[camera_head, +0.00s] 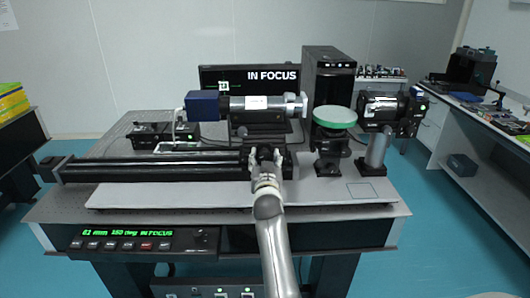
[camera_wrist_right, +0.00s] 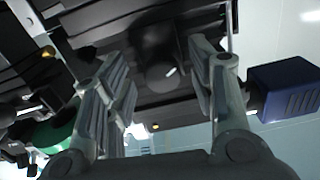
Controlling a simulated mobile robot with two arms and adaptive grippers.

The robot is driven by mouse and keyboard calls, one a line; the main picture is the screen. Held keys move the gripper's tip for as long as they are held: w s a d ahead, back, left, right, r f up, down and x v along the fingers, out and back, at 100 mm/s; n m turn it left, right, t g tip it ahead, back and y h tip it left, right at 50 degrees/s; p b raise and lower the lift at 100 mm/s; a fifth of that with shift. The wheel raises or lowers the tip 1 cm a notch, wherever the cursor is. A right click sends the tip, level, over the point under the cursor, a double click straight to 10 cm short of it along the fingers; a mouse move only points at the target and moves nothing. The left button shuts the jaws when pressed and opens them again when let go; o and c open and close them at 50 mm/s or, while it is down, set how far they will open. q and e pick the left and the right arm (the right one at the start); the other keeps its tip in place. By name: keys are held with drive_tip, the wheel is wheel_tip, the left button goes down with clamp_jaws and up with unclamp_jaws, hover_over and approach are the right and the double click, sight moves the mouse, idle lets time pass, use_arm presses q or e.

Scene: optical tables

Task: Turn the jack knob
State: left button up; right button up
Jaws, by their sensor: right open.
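The jack knob (camera_wrist_right: 158,76) is a dark round knob with a short white mark, seen in the right wrist view between the two fingers of my right gripper (camera_wrist_right: 160,54). The fingers are open on either side of it; whether they touch it I cannot tell. In the head view my right gripper (camera_head: 265,153) is in front of the black stage under the camera tube (camera_head: 260,103), and it hides the knob. The blue camera end (camera_head: 203,105) also shows in the wrist view (camera_wrist_right: 285,88). My left gripper is not in view.
The front panel (camera_head: 145,241) shows green text ending in IN FOCUS, and the monitor (camera_head: 215,76) also reads IN FOCUS. A green round disc (camera_head: 335,116) on a post stands right of the stage. A long black rail (camera_head: 150,168) lies left. The grey board in front (camera_head: 150,195) is mostly clear.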

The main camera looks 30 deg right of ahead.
drive_tip(key=shift+w+d, duration=0.1)
drive_tip(key=shift+w, duration=0.1)
drive_tip(key=shift+s+a+r, duration=0.3)
drive_tip(key=shift+c, duration=1.4)
drive_tip(key=shift+d+f, duration=0.1)
drive_tip(key=c, duration=0.7)
drive_tip(key=shift+m+b, duration=0.3)
drive_tip(key=shift+m, duration=0.2)
drive_tip(key=shift+c, duration=0.2)
drive_tip(key=o, duration=1)
drive_tip(key=shift+w, duration=0.1)
wheel_tip(320, 180, up, 10)
